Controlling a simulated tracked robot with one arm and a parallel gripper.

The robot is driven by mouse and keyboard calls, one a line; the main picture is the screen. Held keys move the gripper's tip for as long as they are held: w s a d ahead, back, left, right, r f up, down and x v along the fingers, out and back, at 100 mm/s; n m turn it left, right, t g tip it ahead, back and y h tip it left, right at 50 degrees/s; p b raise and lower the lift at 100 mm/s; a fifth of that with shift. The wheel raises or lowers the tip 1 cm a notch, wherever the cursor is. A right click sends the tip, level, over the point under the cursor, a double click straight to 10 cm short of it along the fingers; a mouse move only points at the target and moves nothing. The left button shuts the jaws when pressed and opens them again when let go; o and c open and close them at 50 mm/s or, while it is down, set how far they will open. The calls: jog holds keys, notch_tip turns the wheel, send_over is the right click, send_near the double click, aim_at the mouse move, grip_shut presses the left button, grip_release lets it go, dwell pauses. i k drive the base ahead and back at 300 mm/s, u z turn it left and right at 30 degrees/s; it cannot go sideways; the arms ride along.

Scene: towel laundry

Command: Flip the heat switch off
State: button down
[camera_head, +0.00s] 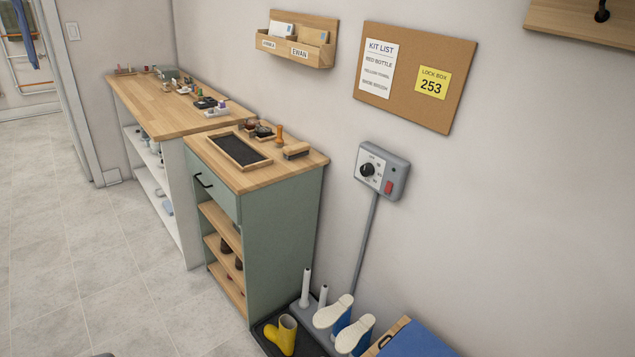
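A grey control box (397,172) is mounted on the wall right of the middle of the picture. Its pale face carries a black round dial (367,170) with small markings around it. A red switch (388,187) sits at the lower right of that face. The box face is too small to read, and I cannot tell which way the red switch is set. A grey conduit (365,240) runs down from the box toward the floor.
Below the box stand a dark tray with yellow boots (281,335), upturned blue boots with white soles (333,312), white upright tubes (305,288) and a blue-topped bench (416,340). A green cabinet (284,230) stands left. Open tiled floor (90,265) lies farther left.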

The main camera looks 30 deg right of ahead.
aim_at(389, 185)
jog(key=z, duration=0.1)
jog(key=i, duration=1)
jog(key=z, duration=0.6)
